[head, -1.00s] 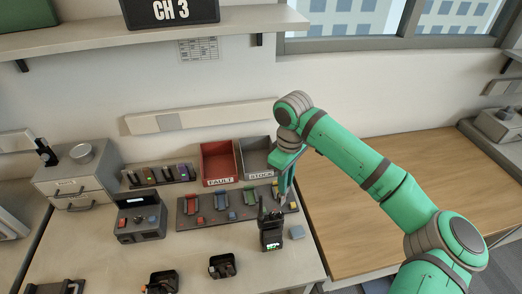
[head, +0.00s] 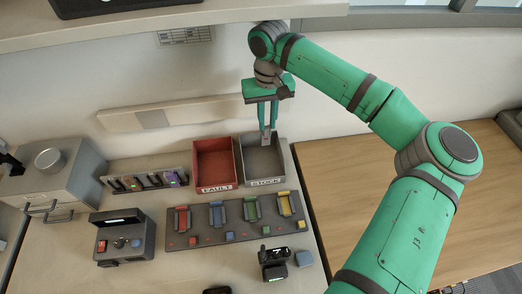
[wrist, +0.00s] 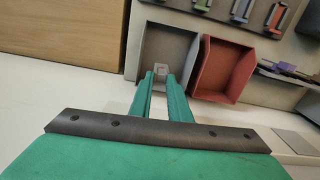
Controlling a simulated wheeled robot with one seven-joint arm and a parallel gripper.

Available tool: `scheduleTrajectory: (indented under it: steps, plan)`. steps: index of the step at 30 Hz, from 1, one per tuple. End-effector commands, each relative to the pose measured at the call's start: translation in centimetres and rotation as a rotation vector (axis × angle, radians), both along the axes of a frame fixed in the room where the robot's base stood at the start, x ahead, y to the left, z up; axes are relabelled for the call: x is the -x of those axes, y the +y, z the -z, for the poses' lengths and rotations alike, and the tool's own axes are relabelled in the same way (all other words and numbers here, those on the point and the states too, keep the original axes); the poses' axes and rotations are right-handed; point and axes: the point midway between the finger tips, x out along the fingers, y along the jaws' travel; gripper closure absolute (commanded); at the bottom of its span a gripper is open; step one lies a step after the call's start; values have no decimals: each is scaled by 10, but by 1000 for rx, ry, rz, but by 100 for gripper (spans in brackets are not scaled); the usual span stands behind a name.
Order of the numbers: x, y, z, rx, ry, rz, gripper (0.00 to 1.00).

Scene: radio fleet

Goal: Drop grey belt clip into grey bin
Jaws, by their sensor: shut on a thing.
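My gripper (head: 268,131) is above the grey bin (head: 262,166) labelled STOCK, near its back part, with its fingers pointing down. It is shut on a small grey piece, the grey belt clip (wrist: 159,69), which shows between the fingertips in the wrist view. The clip is small and hard to make out in the head view. In the wrist view the grey bin (wrist: 176,44) lies beyond the fingertips, and its visible floor looks empty.
The red bin (head: 214,165) labelled FAULT stands directly left of the grey bin. In front is a dark board (head: 237,234) with several coloured cradles. A black radio (head: 273,264) stands before it. A grey device (head: 125,238) is at left. A shelf overhangs the back.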

Motion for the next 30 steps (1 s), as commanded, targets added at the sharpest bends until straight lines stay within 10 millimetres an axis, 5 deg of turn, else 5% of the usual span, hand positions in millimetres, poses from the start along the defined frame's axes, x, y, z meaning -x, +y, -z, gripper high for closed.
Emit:
scheduleTrajectory:
  steps: [18, 30]
  plan:
    - [0, -7, 53, 0, 1, 13, 100]
    - [0, -6, 59, 0, 0, 12, 100]
